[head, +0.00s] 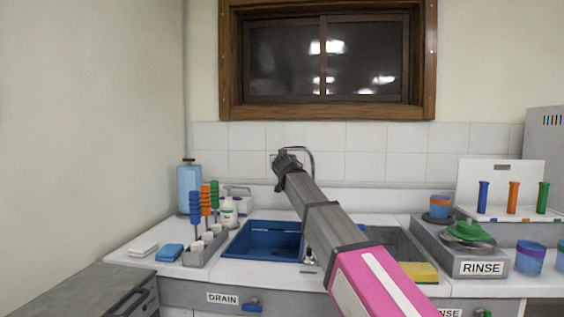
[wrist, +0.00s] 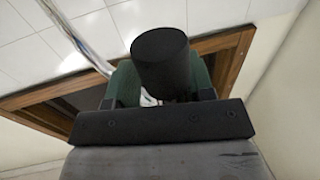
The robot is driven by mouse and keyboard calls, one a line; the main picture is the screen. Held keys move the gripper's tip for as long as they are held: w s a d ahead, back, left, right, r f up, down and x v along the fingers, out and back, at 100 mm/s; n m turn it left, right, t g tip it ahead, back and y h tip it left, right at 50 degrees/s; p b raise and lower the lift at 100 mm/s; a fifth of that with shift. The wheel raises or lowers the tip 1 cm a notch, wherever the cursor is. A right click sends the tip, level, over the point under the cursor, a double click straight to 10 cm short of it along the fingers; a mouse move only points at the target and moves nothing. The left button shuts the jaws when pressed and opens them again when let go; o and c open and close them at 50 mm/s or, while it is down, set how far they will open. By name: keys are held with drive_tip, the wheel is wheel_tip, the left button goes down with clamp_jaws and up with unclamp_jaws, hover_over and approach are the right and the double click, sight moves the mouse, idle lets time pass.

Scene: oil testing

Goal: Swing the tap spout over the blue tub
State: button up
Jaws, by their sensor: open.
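The blue tub (head: 264,240) sits in the left part of the counter. The tap spout (head: 311,160) is a thin chrome arch behind my arm, to the right of the tub; its base is mostly hidden. My gripper (head: 286,160) is raised beside the top of the arch, open. In the wrist view, the chrome spout (wrist: 82,38) runs from the top left down behind the left green finger of my gripper (wrist: 163,82). A bit of chrome shows between the fingers; contact cannot be told. A black cylinder (wrist: 160,58) hides much of the gap.
A grey basin (head: 398,242) lies right of the tub, partly behind my arm, with a yellow sponge (head: 418,271) at its front. A rack of colored-handled tools (head: 205,240) stands left of the tub. The RINSE stand (head: 480,267) is at right. The tiled wall (head: 385,150) is close behind the spout.

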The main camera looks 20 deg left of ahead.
drive_tip(key=shift+s, duration=0.1)
drive_tip(key=v, duration=1)
drive_tip(key=shift+s, duration=0.35)
drive_tip(key=shift+s+d, duration=0.1)
drive_tip(key=shift+d, duration=0.05)
